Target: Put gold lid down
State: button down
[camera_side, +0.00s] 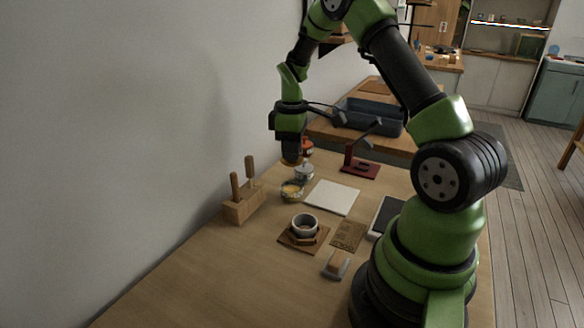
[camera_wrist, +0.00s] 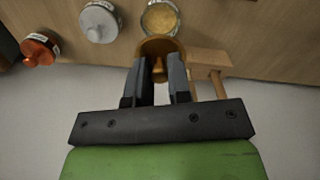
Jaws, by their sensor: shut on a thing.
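My gripper (camera_wrist: 161,75) is shut on the knob of the gold lid (camera_wrist: 160,48), a brownish-gold disc held between the fingers. In the side view my gripper (camera_side: 291,148) points down above the far left part of the table, with the lid's edge (camera_side: 291,160) just under it. An open jar with golden contents (camera_side: 292,190) stands below and nearer the camera; it also shows in the wrist view (camera_wrist: 160,18), just beyond the lid. The lid appears apart from the table, but its exact height is hard to tell.
A white-lidded jar (camera_side: 304,172) and an orange-red-lidded jar (camera_side: 307,148) stand close by. A wooden tool block (camera_side: 243,205) is by the wall. A white square (camera_side: 332,198), a cup (camera_side: 305,225) on a wooden stand and a maroon stand (camera_side: 360,166) are on the table.

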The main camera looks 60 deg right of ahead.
jog(key=shift+s+d+r, duration=0.2)
jog(key=shift+s+r, duration=0.05)
jog(key=shift+r, duration=0.35)
jog(key=shift+s+d+r, duration=0.2)
jog(key=shift+r, duration=0.35)
jog(key=s+d, duration=0.1)
jog(key=s, duration=0.1)
jog(key=n, duration=0.1)
send_over(343, 197)
notch_tip(343, 197, down, 2)
notch_tip(343, 197, down, 10)
jog(key=shift+r, duration=0.1)
jog(key=shift+f, duration=0.2)
jog(key=c, duration=1.1)
grip_release()
jog(key=shift+o, duration=0.2)
jog(key=shift+r, duration=0.15)
